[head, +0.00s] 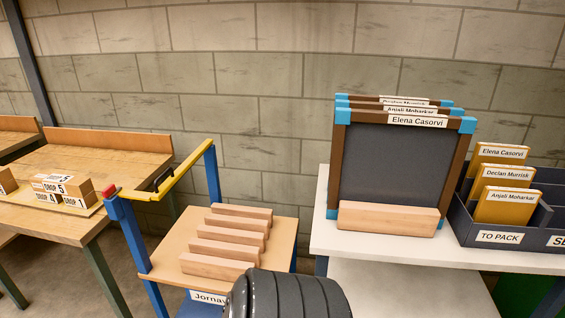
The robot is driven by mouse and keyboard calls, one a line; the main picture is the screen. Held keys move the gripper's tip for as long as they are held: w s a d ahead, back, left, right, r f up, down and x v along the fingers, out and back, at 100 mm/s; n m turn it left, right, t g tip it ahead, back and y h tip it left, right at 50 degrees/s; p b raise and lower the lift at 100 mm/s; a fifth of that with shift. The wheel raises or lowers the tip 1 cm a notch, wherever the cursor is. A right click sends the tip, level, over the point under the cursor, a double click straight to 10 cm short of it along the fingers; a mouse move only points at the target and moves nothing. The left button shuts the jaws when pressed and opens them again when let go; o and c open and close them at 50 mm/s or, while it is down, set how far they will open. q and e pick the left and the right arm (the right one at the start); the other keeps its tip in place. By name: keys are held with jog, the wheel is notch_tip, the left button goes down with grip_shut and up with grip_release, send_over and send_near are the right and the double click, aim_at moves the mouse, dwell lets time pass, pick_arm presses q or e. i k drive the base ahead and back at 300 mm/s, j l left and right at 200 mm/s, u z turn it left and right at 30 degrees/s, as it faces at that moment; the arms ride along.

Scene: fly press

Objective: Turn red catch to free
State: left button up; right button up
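The red catch (109,191) sits on top of the near-left blue post of a small cart, at the left of the head view. It is at the near end of the yellow bar (182,172), which slopes up to the far blue post (212,172). A black handle (163,180) is on the bar. The catch is small here, and I cannot tell which way it is turned. Neither of my grippers shows in the view. A dark ridged rounded part, apparently of my own arm, covers the bottom middle and the cart's near right corner.
The cart's wooden top (184,262) holds several slotted wooden blocks. A wooden table (62,222) with labelled DROP blocks (75,187) stands left. A white table (331,244) at right holds framed dark panels (395,170) and a TO PACK box (483,236) with named yellow cards.

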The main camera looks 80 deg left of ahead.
aim_at(111, 191)
jog(key=u, duration=3.85)
jog(key=i+l, duration=0.25)
jog(key=i, duration=0.2)
